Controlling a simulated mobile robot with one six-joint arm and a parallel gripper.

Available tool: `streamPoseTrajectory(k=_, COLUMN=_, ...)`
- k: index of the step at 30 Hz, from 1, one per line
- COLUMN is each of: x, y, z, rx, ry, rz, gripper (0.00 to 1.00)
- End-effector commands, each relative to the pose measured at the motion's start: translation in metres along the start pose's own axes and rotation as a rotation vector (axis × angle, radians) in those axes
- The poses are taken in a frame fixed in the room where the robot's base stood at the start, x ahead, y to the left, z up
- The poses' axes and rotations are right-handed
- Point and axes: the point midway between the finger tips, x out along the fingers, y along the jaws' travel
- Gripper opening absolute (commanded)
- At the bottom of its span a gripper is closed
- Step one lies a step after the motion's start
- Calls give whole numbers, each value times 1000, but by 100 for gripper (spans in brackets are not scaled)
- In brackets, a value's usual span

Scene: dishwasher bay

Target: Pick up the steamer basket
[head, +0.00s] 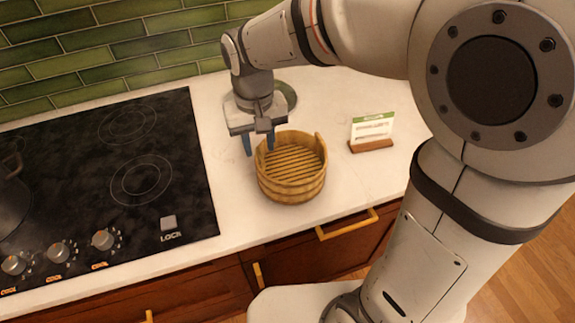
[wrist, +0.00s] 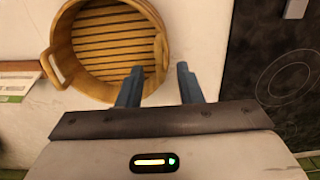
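The steamer basket (head: 291,188) is a round wooden tub with a slatted floor and two raised handles. It stands upright on the white counter. My gripper (head: 259,145) points down at the basket's back-left rim, with its blue fingers apart and empty. One finger shows just left of the basket and the other overlaps its rim. In the wrist view, the basket (wrist: 108,40) fills the upper left, and the open gripper (wrist: 159,82) lies below its right-hand handle. That handle lines up with the gap between the fingers; I cannot tell whether either finger touches it.
A small card on a wooden stand (head: 371,145) is right of the basket. A black cooktop (head: 110,185) lies to the left, with a dark pot (head: 12,205) at its far left. A round grey-green object (head: 287,92) sits behind my gripper. Counter in front of the basket is clear.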

Motion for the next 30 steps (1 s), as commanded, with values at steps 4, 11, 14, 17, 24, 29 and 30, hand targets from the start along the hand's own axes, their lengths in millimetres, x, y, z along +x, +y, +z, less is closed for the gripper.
streamPoseTrajectory(k=4, x=15, y=0, z=0, rx=0, ry=-2, rz=0, gripper=33)
streamPoseTrajectory(k=11, x=18, y=0, z=0, rx=0, ry=1, rz=0, gripper=33)
streamPoseTrajectory(k=14, x=17, y=0, z=0, rx=0, ry=1, rz=0, gripper=27)
streamPoseTrajectory(k=17, x=17, y=0, z=0, rx=-1, ry=1, rz=0, gripper=19)
streamPoseTrajectory(k=24, x=17, y=0, z=0, rx=-1, ry=1, rz=0, gripper=0)
streamPoseTrajectory(k=29, x=17, y=-1, z=0, rx=-1, ry=1, rz=0, gripper=0)
streamPoseTrajectory(k=30, x=17, y=-1, z=0, rx=-1, ry=1, rz=0, gripper=0)
